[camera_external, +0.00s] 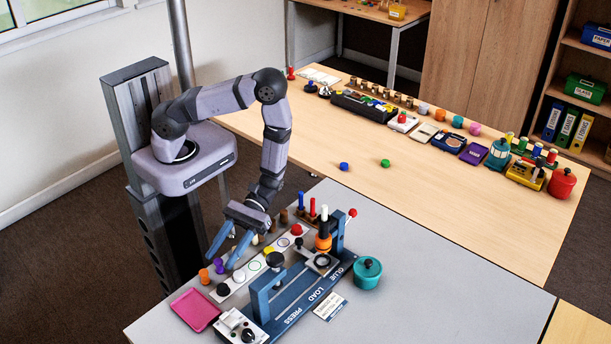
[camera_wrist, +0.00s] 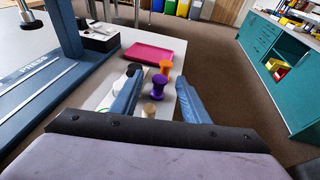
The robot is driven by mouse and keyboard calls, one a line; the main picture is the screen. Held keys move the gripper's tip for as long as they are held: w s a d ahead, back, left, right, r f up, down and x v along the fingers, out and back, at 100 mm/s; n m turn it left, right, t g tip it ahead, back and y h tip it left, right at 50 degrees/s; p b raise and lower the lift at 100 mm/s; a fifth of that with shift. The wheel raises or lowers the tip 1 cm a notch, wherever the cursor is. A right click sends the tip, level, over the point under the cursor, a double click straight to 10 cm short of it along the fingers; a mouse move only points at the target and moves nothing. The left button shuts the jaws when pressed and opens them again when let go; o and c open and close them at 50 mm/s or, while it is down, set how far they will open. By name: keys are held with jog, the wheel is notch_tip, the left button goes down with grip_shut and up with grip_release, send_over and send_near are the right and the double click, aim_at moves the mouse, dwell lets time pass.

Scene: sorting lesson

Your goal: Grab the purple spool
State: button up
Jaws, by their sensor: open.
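A purple spool (camera_external: 219,266) stands at the left edge of the grey table in the external view. In the wrist view the purple spool (camera_wrist: 158,84) shows between the two fingers, upright and apart from them. My gripper (camera_external: 220,257) is open and empty, with its blue fingers pointing down beside the spool. In the wrist view my gripper (camera_wrist: 157,104) has one finger on each side of the spool's line of sight. An orange spool (camera_external: 204,276) stands just beyond the purple one, and it also shows in the wrist view (camera_wrist: 165,67).
A pink tray (camera_external: 195,309) lies beyond the spools. A white strip with round buttons and a blue press fixture (camera_external: 300,300) stand close to the gripper. A teal pot (camera_external: 367,273) is to the right. The grey table's right part is clear.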

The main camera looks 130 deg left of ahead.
grip_shut()
jog(key=shift+r, duration=0.1)
dwell(0.3)
notch_tip(320, 180, up, 10)
dwell(0.8)
